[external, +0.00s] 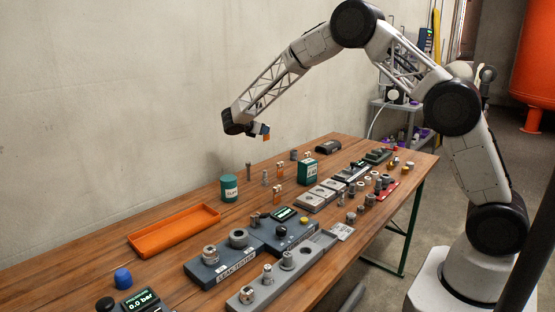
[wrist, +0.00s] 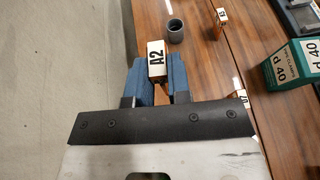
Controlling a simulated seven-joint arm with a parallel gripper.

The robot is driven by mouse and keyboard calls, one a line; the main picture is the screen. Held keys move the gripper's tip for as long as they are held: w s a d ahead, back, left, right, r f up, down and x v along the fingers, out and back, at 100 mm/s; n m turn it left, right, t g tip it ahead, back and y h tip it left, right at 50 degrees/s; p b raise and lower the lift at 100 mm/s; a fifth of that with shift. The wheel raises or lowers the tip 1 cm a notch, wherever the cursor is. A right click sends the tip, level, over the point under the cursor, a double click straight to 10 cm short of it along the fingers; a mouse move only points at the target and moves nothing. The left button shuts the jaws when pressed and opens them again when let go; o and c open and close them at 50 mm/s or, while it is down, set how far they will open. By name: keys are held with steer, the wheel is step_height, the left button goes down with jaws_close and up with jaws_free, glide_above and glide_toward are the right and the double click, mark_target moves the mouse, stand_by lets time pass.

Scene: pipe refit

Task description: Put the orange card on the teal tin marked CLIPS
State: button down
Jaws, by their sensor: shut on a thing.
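My gripper (external: 262,130) is raised above the far side of the bench. In the wrist view its blue fingers (wrist: 160,84) are shut on a small orange card (external: 266,138) with a white top marked A2 (wrist: 156,60). The teal tin (external: 229,188) is round with a white label, too small to read for certain. It stands upright on the bench, below and left of my gripper, apart from the card. I cannot make out the tin in the wrist view.
A green box (external: 308,171), marked P 40 in the wrist view (wrist: 290,72), stands to the right. Similar orange and white pieces (external: 280,169) stand near it. An orange tray (external: 174,231) lies left of the tin. Grey fixtures and fittings (external: 222,269) crowd the front.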

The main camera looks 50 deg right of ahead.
step_height(320, 180, up, 6)
steer(key=shift+f, duration=0.1)
steer(key=s+a+f+m+g+y, duration=0.45)
steer(key=s+m+g, duration=0.2)
steer(key=s, duration=0.25)
steer(key=s+a+f+m+g+y, duration=0.3)
steer(key=s+a+m+g+y, duration=0.2)
steer(key=s+m, duration=0.3)
steer(key=s+a+r+m+t+y, duration=0.4)
steer(key=a+m+t+y, duration=0.25)
steer(key=m+y, duration=0.3)
steer(key=s+a+r+m+t+y, duration=0.5)
steer(key=a+m+y, duration=0.3)
steer(key=m, duration=0.3)
step_height(320, 180, down, 6)
steer(key=t, duration=0.1)
steer(key=shift+w+a+f, duration=0.15)
steer(key=shift+a+f, duration=0.05)
steer(key=shift+w, duration=0.1)
steer(key=w+a, duration=0.1)
steer(key=w, duration=0.4)
steer(key=w+a+f, duration=0.1)
steer(key=w, duration=0.4)
steer(key=w+a, duration=0.2)
steer(key=w, duration=0.3)
steer(key=shift+w+f, duration=0.15)
steer(key=shift+f, duration=0.1)
